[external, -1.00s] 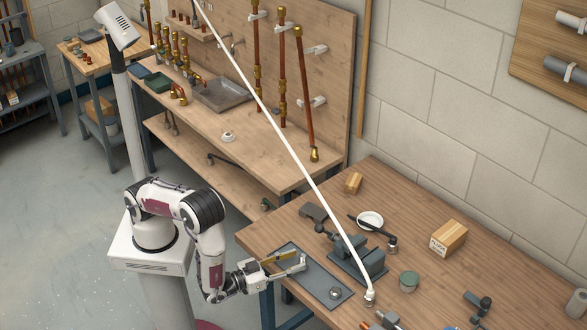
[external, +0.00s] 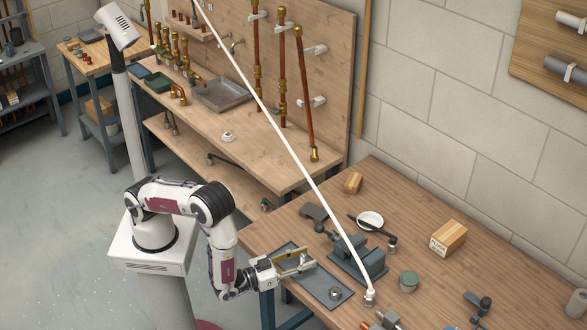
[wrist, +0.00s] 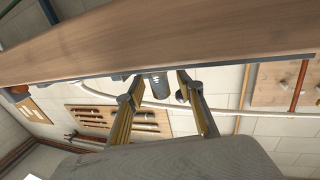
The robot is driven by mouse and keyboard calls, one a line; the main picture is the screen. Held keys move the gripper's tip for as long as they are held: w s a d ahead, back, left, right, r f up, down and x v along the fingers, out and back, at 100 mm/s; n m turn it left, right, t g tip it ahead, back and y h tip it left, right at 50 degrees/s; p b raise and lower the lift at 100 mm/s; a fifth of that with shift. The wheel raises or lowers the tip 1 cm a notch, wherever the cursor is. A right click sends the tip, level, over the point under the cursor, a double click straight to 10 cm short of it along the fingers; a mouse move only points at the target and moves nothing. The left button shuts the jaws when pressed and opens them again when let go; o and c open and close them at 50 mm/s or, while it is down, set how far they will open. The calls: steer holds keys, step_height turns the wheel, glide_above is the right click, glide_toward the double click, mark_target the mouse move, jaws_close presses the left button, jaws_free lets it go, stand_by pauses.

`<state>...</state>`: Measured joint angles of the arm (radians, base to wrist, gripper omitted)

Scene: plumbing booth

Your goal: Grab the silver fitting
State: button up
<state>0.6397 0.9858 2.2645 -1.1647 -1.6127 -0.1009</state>
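A small round silver fitting (external: 335,293) sits on the dark grey tray (external: 318,283) near the front edge of the wooden workbench. My gripper (external: 308,262) is over the left part of the tray, apart from the fitting and to its upper left. In the wrist view my gripper (wrist: 155,90) shows two spread fingers with nothing held between them. A grey cylindrical shape (wrist: 159,84) shows beyond the fingertips; I cannot tell what it is. Another metal fitting (external: 369,298) is at the lower end of the long white pipe, right of the tray.
The white pipe (external: 300,160) slants across the bench. A grey vise (external: 358,260) stands just behind the tray. A green-lidded pot (external: 409,281), a wooden block (external: 449,238) and a white dish (external: 370,220) stand farther right and back.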

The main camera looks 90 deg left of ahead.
mark_target(303, 255)
jaws_close()
steer(key=shift+r, duration=0.15)
steer(key=shift+r, duration=4.85)
